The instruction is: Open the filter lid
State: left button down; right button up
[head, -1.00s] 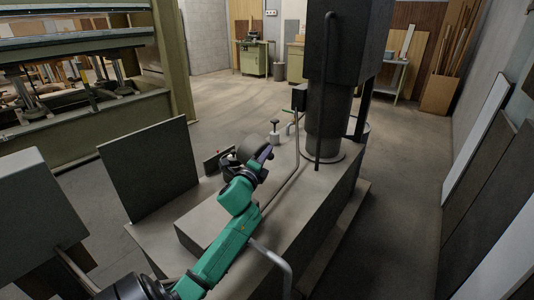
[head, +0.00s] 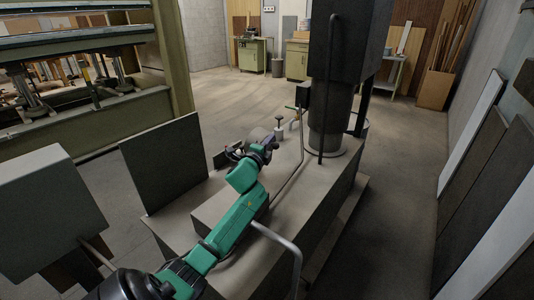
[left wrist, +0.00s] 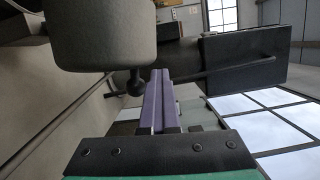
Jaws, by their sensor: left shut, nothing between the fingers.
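A grey rounded drum (head: 257,134), apparently the filter with its lid, sits on the grey tank top (head: 228,197). I cannot clearly tell the lid from the body. In the left wrist view the drum (left wrist: 105,38) is large at upper left, with a dark ball knob (left wrist: 135,83) below it. My left gripper (head: 272,143) is at the drum's right side in the head view. Its purple fingers (left wrist: 160,78) are shut and empty, tips close beside the knob; whether they touch it I cannot tell. My right gripper is not in view.
A black motor column (head: 328,120) rises behind and right of the drum. A small pale cap (head: 279,131) stands behind the gripper. A dark upright panel (head: 162,163) stands at left. The floor beyond is clear.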

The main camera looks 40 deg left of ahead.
pick_arm(q)
jog(key=v, duration=1.4)
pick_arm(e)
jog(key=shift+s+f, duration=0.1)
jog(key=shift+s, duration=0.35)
pick_arm(q)
jog(key=shift+d, duration=0.15)
